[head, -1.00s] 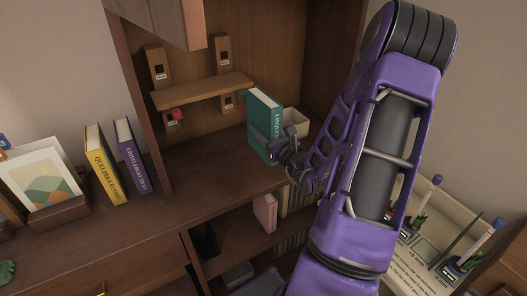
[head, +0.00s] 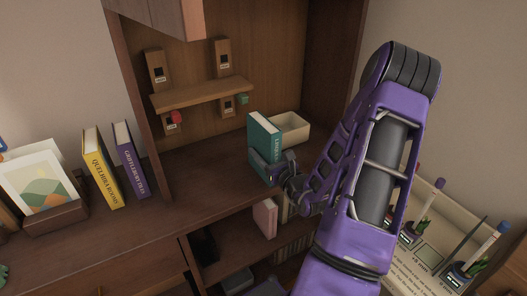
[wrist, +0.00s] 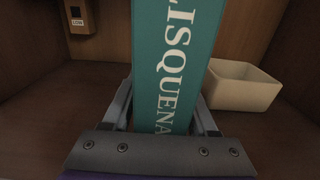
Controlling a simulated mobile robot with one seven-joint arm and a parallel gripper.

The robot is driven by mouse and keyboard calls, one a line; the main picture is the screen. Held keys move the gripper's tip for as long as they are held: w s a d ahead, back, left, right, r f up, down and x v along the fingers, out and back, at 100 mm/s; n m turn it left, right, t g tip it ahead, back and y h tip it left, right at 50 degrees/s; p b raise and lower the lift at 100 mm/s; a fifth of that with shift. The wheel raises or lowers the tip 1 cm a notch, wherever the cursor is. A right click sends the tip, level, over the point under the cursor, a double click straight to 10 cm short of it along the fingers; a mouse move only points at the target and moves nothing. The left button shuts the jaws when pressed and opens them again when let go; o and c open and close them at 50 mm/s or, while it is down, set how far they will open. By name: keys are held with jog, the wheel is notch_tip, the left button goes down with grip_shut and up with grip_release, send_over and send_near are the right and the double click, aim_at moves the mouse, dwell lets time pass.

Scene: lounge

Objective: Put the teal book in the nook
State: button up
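The teal book (head: 264,143) stands upright, spine towards me, at the front of the open wooden nook (head: 205,165). My gripper (head: 270,168) is shut on the lower part of the book, from the spine side. In the wrist view the teal book (wrist: 178,60) fills the space between the two fingers (wrist: 163,112), and its lettered spine faces the camera. The book's bottom edge is hidden by the gripper, so I cannot tell whether it touches the nook floor.
A cream box (head: 290,130) stands just behind and right of the book. A small shelf (head: 203,94) with labelled blocks is on the nook's back wall. Yellow (head: 103,168) and purple (head: 131,160) books stand outside, left. The nook floor left of the book is clear.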

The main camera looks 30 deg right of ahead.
jog(key=shift+o, duration=0.8)
jog(key=shift+s+r, duration=0.1)
jog(key=shift+r, duration=0.05)
jog(key=s, duration=1.2)
jog(key=shift+a+p, duration=0.3)
jog(key=shift+a, duration=0.05)
